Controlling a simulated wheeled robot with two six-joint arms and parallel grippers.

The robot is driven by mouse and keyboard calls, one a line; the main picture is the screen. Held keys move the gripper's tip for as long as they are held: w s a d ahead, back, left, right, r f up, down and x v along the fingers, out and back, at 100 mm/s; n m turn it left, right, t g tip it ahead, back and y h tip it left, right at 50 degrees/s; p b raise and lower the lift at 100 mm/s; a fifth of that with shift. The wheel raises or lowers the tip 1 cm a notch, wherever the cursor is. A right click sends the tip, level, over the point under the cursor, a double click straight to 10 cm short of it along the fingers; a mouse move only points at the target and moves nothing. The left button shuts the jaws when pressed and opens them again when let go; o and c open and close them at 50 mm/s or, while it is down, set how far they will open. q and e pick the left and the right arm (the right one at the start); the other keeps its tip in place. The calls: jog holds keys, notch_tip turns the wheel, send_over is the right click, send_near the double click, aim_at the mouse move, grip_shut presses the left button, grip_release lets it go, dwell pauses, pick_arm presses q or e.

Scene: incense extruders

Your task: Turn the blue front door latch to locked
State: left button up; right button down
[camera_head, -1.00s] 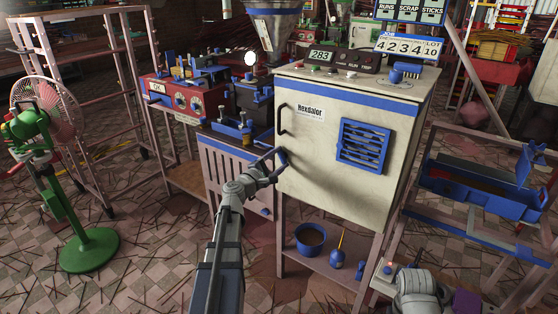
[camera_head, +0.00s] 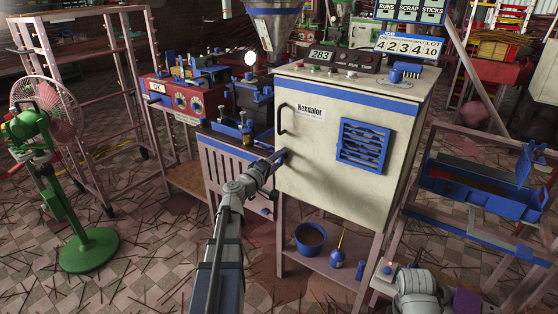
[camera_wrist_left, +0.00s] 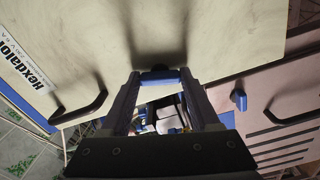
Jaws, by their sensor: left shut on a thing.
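The cream cabinet door (camera_head: 310,170) is closed, with a black handle (camera_head: 281,119) on its left side. My left gripper (camera_head: 281,155) is at the door's left edge, below the handle, and hides the latch in the head view. In the left wrist view the blue latch (camera_wrist_left: 159,75) sits between the fingertips of my left gripper (camera_wrist_left: 160,82), which is shut on it. The latch's exact angle is hard to tell. My right gripper is not in view; only part of my right arm shows at the lower right.
A blue vent (camera_head: 364,146) is on the door. A slatted cabinet (camera_head: 230,175) stands close on the left. A blue bowl (camera_head: 310,239) and bottles are on the shelf below. A green fan (camera_head: 90,250) stands at far left.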

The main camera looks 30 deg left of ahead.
pick_arm(q)
jog(key=shift+m, duration=0.5)
jog(key=o, duration=1.4)
jog(key=shift+c, duration=0.2)
jog(key=s, duration=0.7)
jog(key=shift+s+a, duration=0.3)
jog(key=shift+s, duration=0.1)
